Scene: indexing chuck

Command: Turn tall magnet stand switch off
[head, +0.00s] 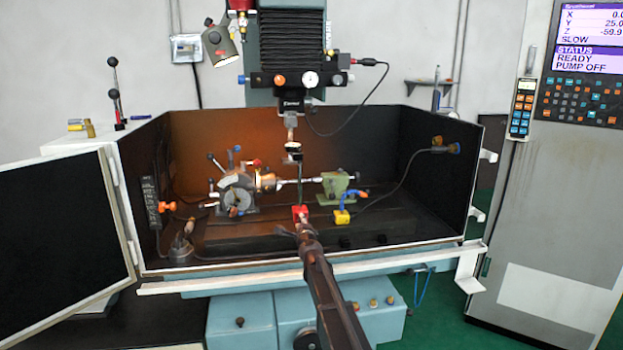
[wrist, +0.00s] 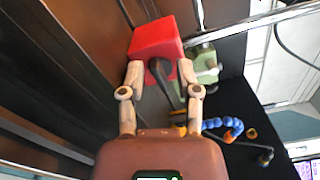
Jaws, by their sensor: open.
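The tall magnet stand's red base (head: 300,211) sits on the machine table, with a thin dark post (head: 300,183) rising from it toward a round dial (head: 294,148). In the wrist view the red base (wrist: 155,38) is just ahead of the fingertips. A dark lever (wrist: 164,78), apparently the switch, projects from its near face between my fingers. My gripper (wrist: 161,76) is open around the lever, with a finger on each side; contact cannot be told. In the head view my gripper (head: 303,224) is in front of the red base and partly hides it.
A yellow block (head: 341,217) with a blue segmented hose (head: 349,195) stands right of the red base. The indexing chuck (head: 240,194) is behind left, the green tailstock (head: 336,184) behind right. The spindle head (head: 290,80) hangs above. The tray's front edge (head: 215,281) runs below my arm.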

